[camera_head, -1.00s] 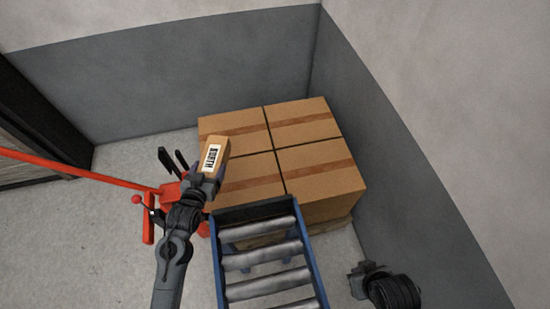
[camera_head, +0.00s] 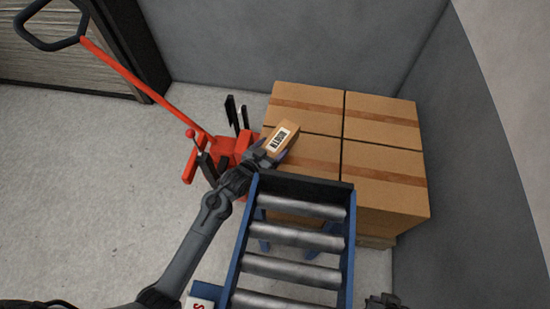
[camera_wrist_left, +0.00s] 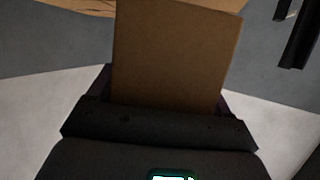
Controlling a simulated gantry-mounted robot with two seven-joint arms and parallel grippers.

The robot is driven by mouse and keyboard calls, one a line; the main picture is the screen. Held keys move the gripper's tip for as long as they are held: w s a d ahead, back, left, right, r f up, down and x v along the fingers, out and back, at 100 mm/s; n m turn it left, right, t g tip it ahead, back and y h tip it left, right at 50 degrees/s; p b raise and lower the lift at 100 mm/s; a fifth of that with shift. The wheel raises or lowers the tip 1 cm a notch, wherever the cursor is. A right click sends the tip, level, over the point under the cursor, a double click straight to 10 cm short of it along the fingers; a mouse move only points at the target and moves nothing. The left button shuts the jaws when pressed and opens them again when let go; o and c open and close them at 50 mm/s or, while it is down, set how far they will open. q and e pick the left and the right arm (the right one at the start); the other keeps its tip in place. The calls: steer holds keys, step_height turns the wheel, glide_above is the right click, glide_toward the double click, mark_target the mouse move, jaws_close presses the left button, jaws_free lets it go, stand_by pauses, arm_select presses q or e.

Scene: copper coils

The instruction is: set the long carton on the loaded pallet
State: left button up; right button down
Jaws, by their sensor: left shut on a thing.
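The long carton (camera_head: 284,137) is a small brown box with a white barcode label. My left gripper (camera_head: 268,152) is shut on it. In the head view it overlaps the near left box of the loaded pallet; I cannot tell whether it touches that box. In the left wrist view the carton (camera_wrist_left: 175,55) rises from between the jaws, its plain brown side facing the camera. The loaded pallet (camera_head: 376,241) carries several large taped cartons (camera_head: 383,170) in a square block; little of its wood shows. My right gripper (camera_head: 382,301) is at the bottom edge, mostly cut off.
A blue roller conveyor (camera_head: 295,240) stands in front of the pallet, close to my left arm. A red pallet jack (camera_head: 232,150) with a long handle stands to the left. Grey walls close off the back and right. Floor at left is clear.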

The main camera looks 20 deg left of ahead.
arm_select(q)
steer(key=shift+f+b, duration=1.45)
steer(key=shift+f, duration=1.3)
steer(key=o, duration=1.2)
steer(key=shift+f, duration=0.15)
steer(key=shift+o, duration=0.2)
steer(key=shift+s+r+p, duration=0.25)
steer(key=shift+r+p, duration=0.05)
steer(key=p+v, duration=0.4)
steer(key=v, duration=0.5)
steer(key=shift+s+a+r, duration=0.1)
steer(key=shift+s, duration=0.2)
steer(key=shift+p+v, duration=0.5)
steer(key=shift+v, duration=0.4)
